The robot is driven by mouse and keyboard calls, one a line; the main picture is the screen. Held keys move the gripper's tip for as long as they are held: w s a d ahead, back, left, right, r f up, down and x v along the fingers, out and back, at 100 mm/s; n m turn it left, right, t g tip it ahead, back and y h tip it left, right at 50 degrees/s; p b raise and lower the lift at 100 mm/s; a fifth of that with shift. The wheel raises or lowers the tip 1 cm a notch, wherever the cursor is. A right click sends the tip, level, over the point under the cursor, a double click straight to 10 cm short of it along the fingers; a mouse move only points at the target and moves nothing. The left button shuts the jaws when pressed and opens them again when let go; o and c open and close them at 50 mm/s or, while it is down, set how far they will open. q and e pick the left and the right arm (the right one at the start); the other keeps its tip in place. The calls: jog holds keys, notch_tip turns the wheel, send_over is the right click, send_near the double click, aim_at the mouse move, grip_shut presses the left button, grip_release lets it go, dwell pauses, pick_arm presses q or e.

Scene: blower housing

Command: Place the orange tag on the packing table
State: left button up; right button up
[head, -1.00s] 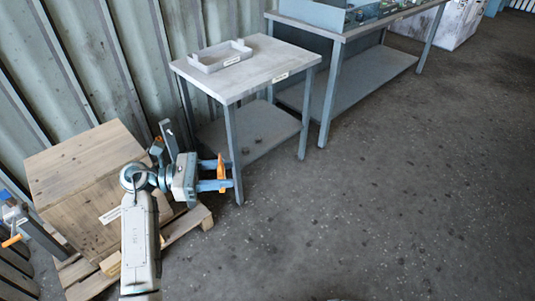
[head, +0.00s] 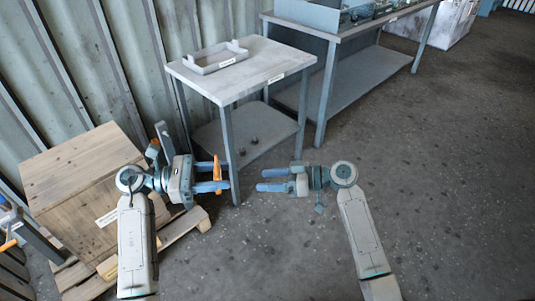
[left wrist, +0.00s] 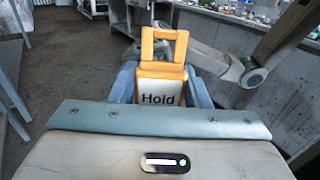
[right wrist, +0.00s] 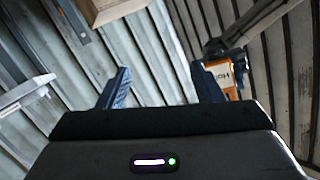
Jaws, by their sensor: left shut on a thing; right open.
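The orange tag (head: 217,172) is held between the blue fingers of my left gripper (head: 215,175), in front of the small table's near leg. In the left wrist view the tag (left wrist: 161,84) stands upright between the fingers, its white label reading "Hold" and its open loop at the top. The tag also shows in the right wrist view (right wrist: 224,74), partly behind a finger. My right gripper (head: 268,181) is open and empty, to the right of the tag and pointing left. The small grey table (head: 275,62), possibly the packing table, stands behind both grippers.
A grey open tray (head: 214,66) lies on the small table's left part; its front and right top are clear. A longer workbench (head: 345,35) stands at the back right. A wooden crate (head: 75,165) on a pallet is at left. The floor at right is free.

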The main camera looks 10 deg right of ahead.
jog(key=s+a+r+n+g+y, duration=0.1)
jog(key=s+r+n+g+y, duration=0.15)
jog(key=r, duration=0.45)
jog(key=s+a+r+n+g+y, duration=0.1)
jog(key=s+r+n, duration=0.1)
jog(key=r+n, duration=0.3)
jog(key=shift+m+h, duration=0.25)
jog(key=a, duration=0.4)
jog(key=a+r, duration=0.1)
jog(key=a, duration=0.6)
jog(key=shift+w+a+r, duration=0.2)
jog(key=shift+w+a, duration=0.1)
jog(key=shift+w, duration=0.1)
jog(key=c, duration=1.1)
pick_arm(q)
jog(key=o, duration=1)
pick_arm(e)
jog(key=shift+o, duration=0.2)
pick_arm(q)
jog(key=shift+o, duration=0.2)
jog(key=shift+a, duration=0.1)
